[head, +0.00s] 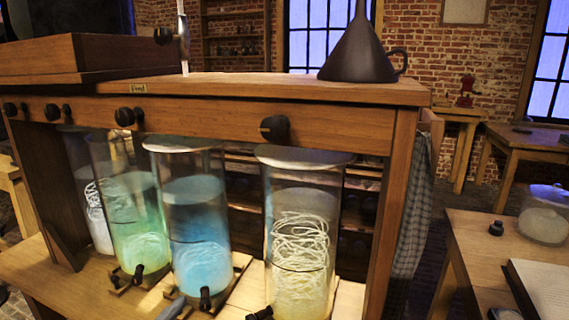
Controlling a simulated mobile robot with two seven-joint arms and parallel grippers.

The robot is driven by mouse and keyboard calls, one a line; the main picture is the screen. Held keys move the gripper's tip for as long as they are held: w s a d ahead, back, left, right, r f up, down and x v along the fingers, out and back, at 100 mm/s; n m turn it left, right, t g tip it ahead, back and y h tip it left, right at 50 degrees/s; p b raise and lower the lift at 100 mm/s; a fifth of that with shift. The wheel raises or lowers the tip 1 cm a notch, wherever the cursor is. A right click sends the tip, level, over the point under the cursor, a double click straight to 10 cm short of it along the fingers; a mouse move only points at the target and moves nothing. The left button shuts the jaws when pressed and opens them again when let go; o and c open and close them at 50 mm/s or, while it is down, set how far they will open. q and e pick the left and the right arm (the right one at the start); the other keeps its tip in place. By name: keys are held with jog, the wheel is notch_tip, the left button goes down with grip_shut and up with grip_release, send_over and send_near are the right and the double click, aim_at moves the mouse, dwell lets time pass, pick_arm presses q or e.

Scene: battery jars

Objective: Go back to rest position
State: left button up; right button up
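Neither of my grippers can be made out in the head view. Several glass jars stand in a row under a wooden rack (330,128). The rightmost jar (298,245) holds clear liquid with a tangle of pale strands. Next to it is a jar with blue liquid (197,225), then one with green liquid (135,205). A jar with pale contents (97,215) stands at the far left, partly hidden by the green one. Black taps sit at the jars' bases.
A checked cloth (415,210) hangs at the rack's right end. A side table (470,240) at right holds an open book (545,285) and a lidded glass jar (545,215).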

pick_arm(q)
jog(key=s+a+f+n+g+y, duration=0.2)
jog(key=s+f+n+g+y, duration=0.2)
jog(key=s+f+n, duration=0.9)
jog(key=s+f+g, duration=0.3)
jog(key=s+f, duration=0.3)
jog(key=f, duration=0.2)
jog(key=shift+a+n+g+y, duration=0.3)
jog(key=shift+a, duration=0.1)
